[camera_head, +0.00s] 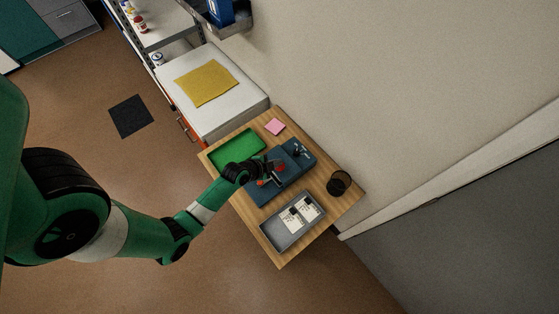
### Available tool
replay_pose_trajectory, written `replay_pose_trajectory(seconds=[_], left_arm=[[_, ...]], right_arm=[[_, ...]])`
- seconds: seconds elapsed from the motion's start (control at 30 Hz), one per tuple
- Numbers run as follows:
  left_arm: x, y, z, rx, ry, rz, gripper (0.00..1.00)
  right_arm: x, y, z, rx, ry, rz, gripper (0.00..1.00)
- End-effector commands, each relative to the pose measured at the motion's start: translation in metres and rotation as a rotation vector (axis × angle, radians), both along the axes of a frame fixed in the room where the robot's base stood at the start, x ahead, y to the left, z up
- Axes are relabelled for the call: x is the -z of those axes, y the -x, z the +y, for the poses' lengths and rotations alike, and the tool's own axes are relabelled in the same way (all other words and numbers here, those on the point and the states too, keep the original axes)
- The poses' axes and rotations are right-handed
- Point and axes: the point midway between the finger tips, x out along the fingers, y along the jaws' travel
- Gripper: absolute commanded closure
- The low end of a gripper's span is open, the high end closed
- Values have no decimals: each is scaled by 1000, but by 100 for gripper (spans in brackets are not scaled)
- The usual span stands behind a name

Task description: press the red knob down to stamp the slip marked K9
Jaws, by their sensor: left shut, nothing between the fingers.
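A dark blue stamping device (290,169) lies on the small wooden table. A red spot (260,183), seemingly the knob, shows at the fingers of my left gripper (270,173). The gripper is shut and empty over the device's left part; I cannot tell whether it touches the knob. A grey tray (276,237) at the table's front holds white slips (304,211) with dark marks, too small to read. I cannot make out which slip is marked K9. My right gripper is not in view.
A green tray (236,149) lies left of the device. A pink note pad (275,126) is at the back, and a black mesh cup (339,183) stands at the right edge. A white cabinet with a yellow cloth (207,83) adjoins the table. The wall rises close behind.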

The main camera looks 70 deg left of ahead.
Motion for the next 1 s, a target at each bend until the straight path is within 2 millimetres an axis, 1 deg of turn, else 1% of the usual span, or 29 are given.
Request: replay_pose_trajectory(seconds=[0.27, 1.0], left_arm=[[0, 0, 0, 0, 0, 0, 100], [9, 0, 0, 0, 0, 0, 100]], right_arm=[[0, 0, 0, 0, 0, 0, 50], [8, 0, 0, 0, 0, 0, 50]])
